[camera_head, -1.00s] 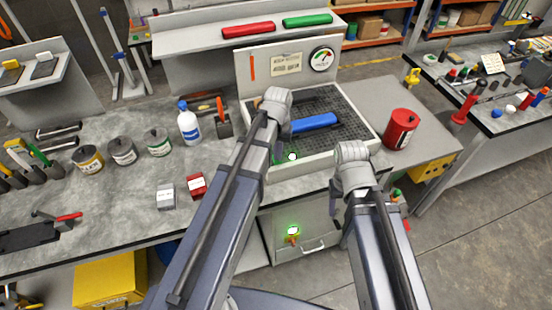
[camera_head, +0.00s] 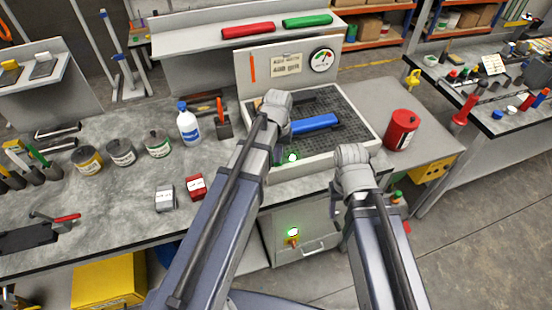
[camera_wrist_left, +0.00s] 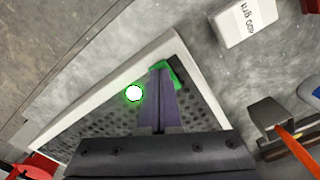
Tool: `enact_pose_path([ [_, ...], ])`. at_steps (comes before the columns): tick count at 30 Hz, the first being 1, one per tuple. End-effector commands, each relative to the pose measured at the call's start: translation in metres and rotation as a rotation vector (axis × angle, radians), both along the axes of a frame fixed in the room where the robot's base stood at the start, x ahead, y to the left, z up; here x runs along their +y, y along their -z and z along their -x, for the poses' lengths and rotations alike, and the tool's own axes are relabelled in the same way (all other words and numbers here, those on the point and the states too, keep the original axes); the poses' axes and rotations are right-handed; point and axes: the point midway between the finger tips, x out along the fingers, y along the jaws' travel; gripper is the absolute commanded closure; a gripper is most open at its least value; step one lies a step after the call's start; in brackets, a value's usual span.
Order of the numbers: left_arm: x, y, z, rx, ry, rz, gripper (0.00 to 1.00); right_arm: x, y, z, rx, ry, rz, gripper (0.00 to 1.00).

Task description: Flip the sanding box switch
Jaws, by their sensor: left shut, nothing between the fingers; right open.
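The sanding box is the white-rimmed tray (camera_head: 330,156) with a dark perforated bed and an upright back panel. A lit green lamp (camera_head: 292,157) is on its front rim; it glows in the left wrist view (camera_wrist_left: 133,92). A small green part (camera_wrist_left: 169,72), perhaps the switch, is at the box's corner, partly hidden by my left fingers. My left gripper (camera_wrist_left: 160,72) is shut and empty, its tips at that green part; I cannot tell if they touch. My right gripper (camera_head: 336,205) is mostly hidden beside its wrist, in front of the box.
A blue block (camera_head: 314,123) lies on the bed, and a gauge (camera_head: 322,60) is on the back panel. A red can (camera_head: 401,130) stands right of the box. A red block (camera_head: 195,187) and bottle (camera_head: 189,125) stand left.

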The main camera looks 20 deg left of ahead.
Motion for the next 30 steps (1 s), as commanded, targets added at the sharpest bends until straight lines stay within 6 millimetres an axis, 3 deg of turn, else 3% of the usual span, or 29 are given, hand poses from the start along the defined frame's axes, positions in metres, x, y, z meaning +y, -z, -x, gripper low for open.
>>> enact_pose_path([
  [24, 0.000, -0.065, 0.000, 0.000, 0.000, 0.000, 1.00, 0.000, -0.065, 0.000, 0.000, 0.004, -0.001, 0.42],
  [30, 0.000, -0.068, 0.000, 0.000, 0.000, 0.000, 1.00, 0.000, -0.068, 0.000, 0.000, 0.006, -0.001, 0.42],
])
